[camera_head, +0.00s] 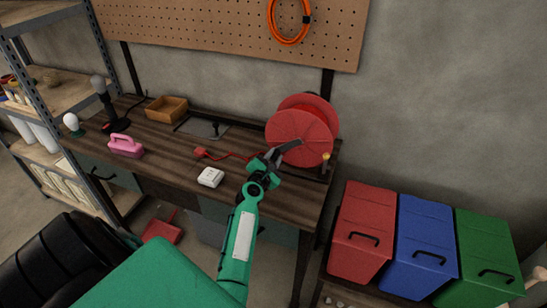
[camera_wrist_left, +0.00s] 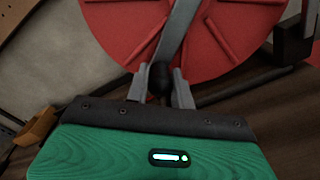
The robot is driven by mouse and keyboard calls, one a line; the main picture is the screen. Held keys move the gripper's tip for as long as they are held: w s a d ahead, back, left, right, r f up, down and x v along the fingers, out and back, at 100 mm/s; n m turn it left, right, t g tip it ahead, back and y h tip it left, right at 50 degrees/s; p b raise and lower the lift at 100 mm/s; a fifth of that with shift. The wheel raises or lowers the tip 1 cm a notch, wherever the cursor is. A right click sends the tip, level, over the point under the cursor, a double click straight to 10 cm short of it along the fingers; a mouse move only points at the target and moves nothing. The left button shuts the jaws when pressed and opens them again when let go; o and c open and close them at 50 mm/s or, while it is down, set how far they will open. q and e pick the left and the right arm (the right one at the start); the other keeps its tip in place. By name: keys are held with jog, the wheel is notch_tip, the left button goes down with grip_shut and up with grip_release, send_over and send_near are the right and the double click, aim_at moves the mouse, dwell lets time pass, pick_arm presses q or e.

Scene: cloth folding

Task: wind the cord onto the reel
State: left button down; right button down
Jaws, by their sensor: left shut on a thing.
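The red reel (camera_head: 297,130) stands upright at the right end of the workbench, and its red disc (camera_wrist_left: 235,30) fills the top of the left wrist view. A grey crank arm (camera_head: 290,146) runs across its face. My left gripper (camera_head: 270,160) is at the crank's outer end, shut on the black crank knob (camera_wrist_left: 158,78), which sits between the two fingers. The red cord (camera_head: 230,156) lies on the bench from a red plug (camera_head: 200,152) toward the reel. Its end near the reel is hidden behind the gripper. My right gripper is not in view.
A white box (camera_head: 211,177), a pink-handled block (camera_head: 126,146) and a wooden tray (camera_head: 166,109) are on the workbench (camera_head: 165,160). An orange cable coil (camera_head: 289,40) hangs on the pegboard. Red (camera_head: 362,225), blue (camera_head: 420,240) and green (camera_head: 485,250) bins stand at the right.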

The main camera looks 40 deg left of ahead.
pick_arm(q)
jog(key=c, duration=1.2)
grip_release()
jog(key=shift+w, duration=0.1)
jog(key=p+v, duration=0.1)
jog(key=v, duration=1.3)
